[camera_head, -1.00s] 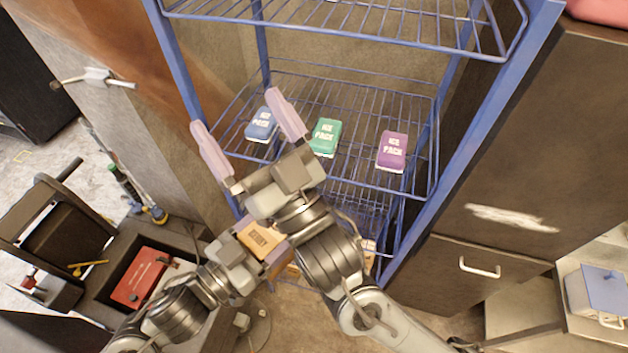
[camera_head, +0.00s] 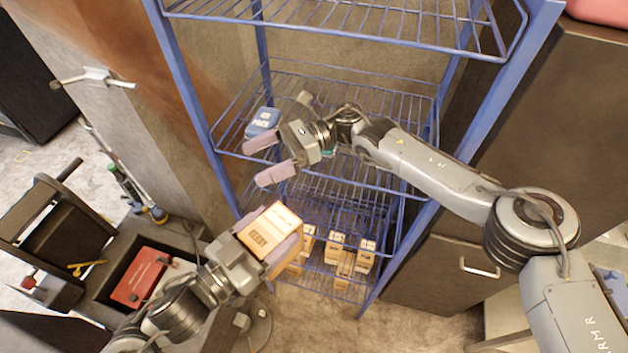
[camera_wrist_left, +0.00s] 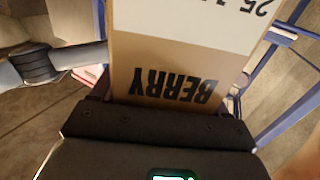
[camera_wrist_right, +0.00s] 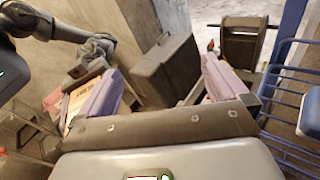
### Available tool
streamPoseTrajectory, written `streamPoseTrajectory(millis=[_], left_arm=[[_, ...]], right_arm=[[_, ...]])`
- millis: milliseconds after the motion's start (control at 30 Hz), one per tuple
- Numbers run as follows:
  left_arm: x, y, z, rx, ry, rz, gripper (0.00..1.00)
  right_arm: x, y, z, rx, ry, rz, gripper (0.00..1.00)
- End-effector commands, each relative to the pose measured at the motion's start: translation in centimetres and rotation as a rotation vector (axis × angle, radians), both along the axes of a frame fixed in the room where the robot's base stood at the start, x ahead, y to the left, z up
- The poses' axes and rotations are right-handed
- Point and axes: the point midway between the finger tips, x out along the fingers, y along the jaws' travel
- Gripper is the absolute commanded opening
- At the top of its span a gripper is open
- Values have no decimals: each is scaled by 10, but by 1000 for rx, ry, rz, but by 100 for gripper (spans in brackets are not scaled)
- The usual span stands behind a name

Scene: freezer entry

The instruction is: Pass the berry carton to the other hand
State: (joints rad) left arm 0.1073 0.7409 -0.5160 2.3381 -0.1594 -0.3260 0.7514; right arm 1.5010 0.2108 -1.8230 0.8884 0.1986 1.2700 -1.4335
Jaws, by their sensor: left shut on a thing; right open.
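The berry carton (camera_head: 268,232) is a tan box with a white label, held tilted in front of the rack. My left gripper (camera_head: 278,246) is shut on it. The left wrist view shows the carton (camera_wrist_left: 165,75) close up with upside-down BERRY lettering. My right gripper (camera_head: 268,161) is open and empty, above the carton in the head view and apart from it, its fingers pointing left. In the right wrist view a tan box, seemingly the carton (camera_wrist_right: 77,97), is partly hidden behind the left finger, outside the jaws.
A blue wire rack (camera_head: 186,95) stands behind. A blue ice pack (camera_head: 263,122) sits on its middle shelf; my right arm covers other packs there. Several small cartons (camera_head: 337,241) stand on the lower shelf. A red box (camera_head: 140,277) lies in a dark cart at lower left.

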Motion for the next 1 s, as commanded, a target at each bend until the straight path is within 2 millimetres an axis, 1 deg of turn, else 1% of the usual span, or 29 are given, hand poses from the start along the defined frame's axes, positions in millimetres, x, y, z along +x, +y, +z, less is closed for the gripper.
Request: streamPoseTrajectory(millis=[33, 100, 200, 300, 433, 533, 667, 767, 1000], left_arm=[[0, 0, 2, -3, -3, 0, 25], [0, 0, 1, -2, -4, 0, 25], [0, 0, 2, -2, -4, 0, 25], [0, 0, 2, -2, -4, 0, 25], [0, 0, 2, -3, -3, 0, 25], [0, 0, 2, -3, -3, 0, 25], [0, 0, 2, -3, -3, 0, 25], [0, 0, 2, -3, -3, 0, 25], [0, 0, 2, -3, -3, 0, 25]], right_arm=[[-2, -13, -5, -36, -64, 62, 100], [-9, -32, -14, -71, -134, 155, 100], [-18, -56, -24, -103, -203, 273, 100], [-25, -75, -31, -121, -243, 365, 100], [-31, -91, -36, -130, -270, 443, 100], [-35, -95, -39, -133, -279, 473, 100], [-43, -91, -43, -134, -280, 484, 100], [-52, -83, -47, -134, -280, 484, 100], [-80, -58, -63, -134, -279, 482, 100]])
